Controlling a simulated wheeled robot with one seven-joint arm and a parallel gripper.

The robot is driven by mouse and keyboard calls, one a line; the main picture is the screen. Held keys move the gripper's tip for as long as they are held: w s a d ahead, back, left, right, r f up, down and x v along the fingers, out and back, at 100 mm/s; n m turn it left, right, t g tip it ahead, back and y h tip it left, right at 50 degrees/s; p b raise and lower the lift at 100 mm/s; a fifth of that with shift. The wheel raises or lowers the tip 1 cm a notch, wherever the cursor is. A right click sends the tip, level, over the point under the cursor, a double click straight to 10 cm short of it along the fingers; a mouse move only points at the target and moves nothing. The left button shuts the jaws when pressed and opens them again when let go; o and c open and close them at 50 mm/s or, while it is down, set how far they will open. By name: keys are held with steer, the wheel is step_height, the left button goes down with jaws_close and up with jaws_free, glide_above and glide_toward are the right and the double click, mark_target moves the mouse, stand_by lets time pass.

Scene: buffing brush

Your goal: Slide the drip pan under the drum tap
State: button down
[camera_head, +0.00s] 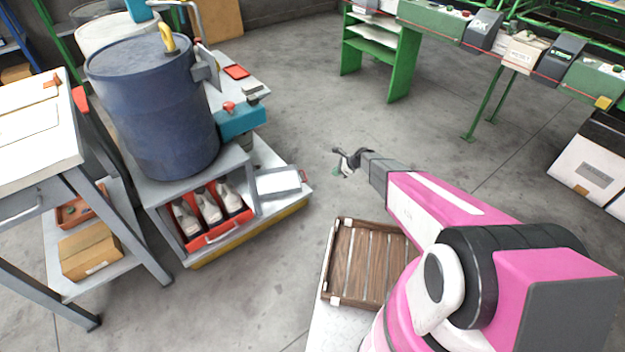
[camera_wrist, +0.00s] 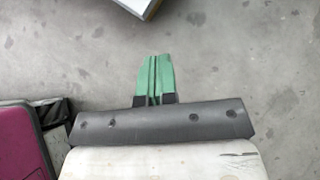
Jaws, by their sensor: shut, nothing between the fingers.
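A shallow pale tray with a grey rim, which looks like the drip pan (camera_head: 279,181), lies on the low platform in the head view. A small red part shows at its right end. A blue drum (camera_head: 155,110) stands on a grey stand to its left. A teal fitting with a red knob (camera_head: 240,121), perhaps the drum tap, sits at the drum's right side, above and left of the pan. My gripper (camera_head: 338,171) is in the air right of the pan, apart from it. Its green fingers (camera_wrist: 153,78) are together and empty in the wrist view.
The low platform (camera_head: 250,222) has a yellow side. A red crate with several white bottles (camera_head: 211,206) sits under the drum. A slatted wooden crate (camera_head: 365,262) stands below my arm. A workbench (camera_head: 40,130) is at left. Bare floor (camera_head: 310,110) lies behind my gripper.

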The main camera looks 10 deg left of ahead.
steer(key=a+r+x, duration=0.2)
steer(key=x, duration=1.2)
steer(key=shift+w+a+m, duration=0.2)
steer(key=shift+w+m, duration=0.05)
steer(key=shift+m, duration=0.15)
steer(key=shift+f, duration=0.1)
steer(key=a, duration=0.4)
steer(key=shift+a, duration=0.2)
steer(key=shift+d, duration=0.15)
